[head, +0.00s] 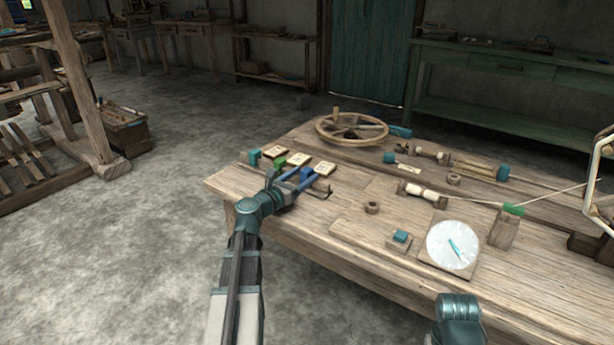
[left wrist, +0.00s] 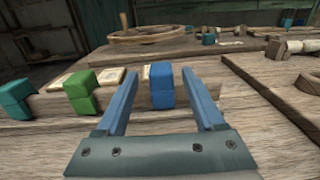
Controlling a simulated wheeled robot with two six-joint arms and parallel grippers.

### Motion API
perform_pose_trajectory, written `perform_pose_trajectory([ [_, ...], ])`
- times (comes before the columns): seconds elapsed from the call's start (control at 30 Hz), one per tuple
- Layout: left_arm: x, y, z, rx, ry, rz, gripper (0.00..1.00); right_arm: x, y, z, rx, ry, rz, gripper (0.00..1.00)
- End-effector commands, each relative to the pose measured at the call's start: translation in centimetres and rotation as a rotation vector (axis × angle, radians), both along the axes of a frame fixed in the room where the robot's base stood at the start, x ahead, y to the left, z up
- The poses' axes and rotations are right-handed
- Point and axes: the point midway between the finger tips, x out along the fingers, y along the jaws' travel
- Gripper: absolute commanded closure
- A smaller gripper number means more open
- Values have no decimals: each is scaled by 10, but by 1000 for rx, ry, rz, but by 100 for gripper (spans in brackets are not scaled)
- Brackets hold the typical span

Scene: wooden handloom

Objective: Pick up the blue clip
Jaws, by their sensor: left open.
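The blue clip (left wrist: 161,85) stands upright on the wooden table in the left wrist view, just ahead of my left gripper. A small part of it shows in the head view (head: 305,173), by the gripper's fingertips. My left gripper (left wrist: 164,98) is open, with one blue finger on each side of the gap and the clip in line with that gap. The same gripper (head: 298,182) reaches over the table's left end in the head view. My right gripper's fingers are not in view.
A green clip (left wrist: 81,92) and a teal clip (left wrist: 15,97) stand left of the blue one, with small cards (head: 299,158) behind them. A spoked wheel (head: 352,129) lies farther back. A dial (head: 452,245), spools and a wooden ring (head: 372,207) lie to the right.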

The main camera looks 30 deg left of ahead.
Motion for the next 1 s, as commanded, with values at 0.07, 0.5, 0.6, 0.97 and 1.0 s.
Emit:
perform_pose_trajectory([
  [0.07,0,0,0,0,0,0,30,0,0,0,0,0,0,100],
  [0.5,44,-6,10,0,0,-3,30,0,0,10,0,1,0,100],
  [0.6,52,-6,10,0,0,-1,30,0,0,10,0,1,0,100],
  [0.97,51,-7,10,0,0,0,57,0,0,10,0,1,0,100],
  [1.0,51,-7,10,0,0,0,64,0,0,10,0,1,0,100],
])
